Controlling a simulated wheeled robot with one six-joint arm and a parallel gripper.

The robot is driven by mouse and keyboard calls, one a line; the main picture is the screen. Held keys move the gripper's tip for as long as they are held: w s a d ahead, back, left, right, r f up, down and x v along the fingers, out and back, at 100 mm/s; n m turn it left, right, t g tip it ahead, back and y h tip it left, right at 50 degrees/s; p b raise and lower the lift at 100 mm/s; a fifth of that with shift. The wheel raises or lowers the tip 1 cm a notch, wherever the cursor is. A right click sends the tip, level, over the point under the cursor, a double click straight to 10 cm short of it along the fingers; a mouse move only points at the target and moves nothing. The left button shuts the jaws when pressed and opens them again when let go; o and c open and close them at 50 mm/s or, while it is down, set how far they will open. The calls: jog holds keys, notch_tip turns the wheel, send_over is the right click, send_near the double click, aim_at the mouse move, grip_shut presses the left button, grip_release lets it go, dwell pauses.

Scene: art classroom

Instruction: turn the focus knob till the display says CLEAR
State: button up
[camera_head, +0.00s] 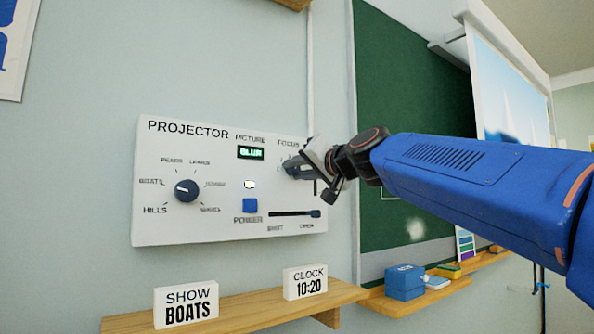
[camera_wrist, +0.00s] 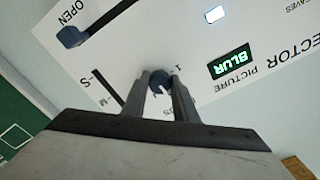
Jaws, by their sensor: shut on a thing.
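The white projector panel (camera_head: 225,225) hangs on the wall in the head view. Its small display (camera_head: 250,153) reads BLUR in green; the display also shows in the wrist view (camera_wrist: 230,63). The focus knob (camera_wrist: 158,80) is small, round and dark blue with a pale mark on it. My gripper (camera_head: 290,168) is at the panel's upper right, under the FOCUS label. In the wrist view my gripper (camera_wrist: 162,88) has its two fingers shut on the knob, one on each side. In the head view the gripper mostly hides the knob.
The panel also carries a picture dial (camera_head: 187,190), a blue power button (camera_head: 250,205) and a black slider (camera_head: 295,213). Below is a wooden shelf (camera_head: 235,312) with SHOW BOATS (camera_head: 186,304) and CLOCK 10:20 (camera_head: 305,282) signs. A green board (camera_head: 410,100) is at right.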

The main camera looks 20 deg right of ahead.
jog(key=shift+m, duration=0.6)
jog(key=o, duration=1.1)
jog(key=shift+c, duration=0.2)
jog(key=v, duration=1.7)
jog(key=shift+s, duration=0.15)
